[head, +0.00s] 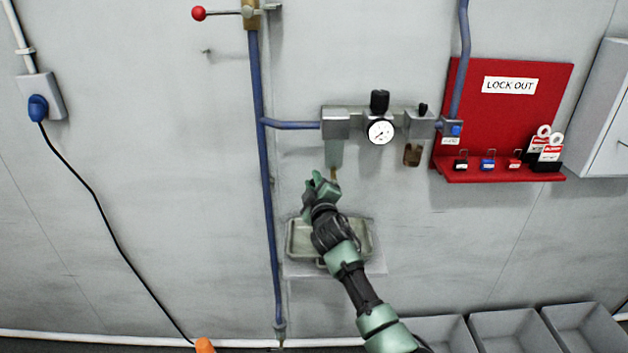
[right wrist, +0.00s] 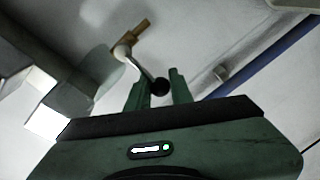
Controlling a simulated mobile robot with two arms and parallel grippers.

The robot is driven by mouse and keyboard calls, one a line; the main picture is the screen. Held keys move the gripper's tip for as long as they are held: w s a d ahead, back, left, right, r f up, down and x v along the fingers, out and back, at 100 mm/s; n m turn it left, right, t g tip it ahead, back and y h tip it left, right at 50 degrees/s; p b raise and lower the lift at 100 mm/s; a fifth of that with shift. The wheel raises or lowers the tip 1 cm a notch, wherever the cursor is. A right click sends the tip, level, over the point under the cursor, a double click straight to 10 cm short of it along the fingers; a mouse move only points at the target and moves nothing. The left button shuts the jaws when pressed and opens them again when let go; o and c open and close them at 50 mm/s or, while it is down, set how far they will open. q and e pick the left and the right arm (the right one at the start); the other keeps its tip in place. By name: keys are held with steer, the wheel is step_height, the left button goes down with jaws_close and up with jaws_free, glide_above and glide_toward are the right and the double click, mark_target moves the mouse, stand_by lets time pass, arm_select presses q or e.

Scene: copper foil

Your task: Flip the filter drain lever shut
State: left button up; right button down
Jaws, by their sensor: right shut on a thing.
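My right gripper (head: 320,186) is raised under the filter (head: 334,153), which hangs from the blue air line on the wall. A small brass drain (head: 333,174) shows below the filter. In the right wrist view, the drain lever (right wrist: 146,68) is a thin metal arm running from the brass drain fitting (right wrist: 131,40) to a black ball knob (right wrist: 160,87). The knob lies between the fingertips of my right gripper (right wrist: 160,92), which is shut on it. In the head view my gripper hides the lever. My left gripper is out of view.
A shallow tray (head: 296,238) is below the filter, partly behind my arm. A gauge (head: 380,132) and regulator sit right of it. A blue vertical pipe (head: 262,150) runs at left. A red lockout board (head: 550,90) is on the right; grey bins (head: 510,325) stand below.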

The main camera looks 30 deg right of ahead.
steer(key=shift+f, duration=0.4)
steer(key=c, duration=1.5)
jaws_free()
steer(key=shift+c, duration=0.2)
steer(key=shift+s+r, duration=0.1)
steer(key=b+v, duration=0.1)
steer(key=v, duration=0.6)
steer(key=shift+s, duration=0.35)
steer(key=shift+a+r, duration=0.15)
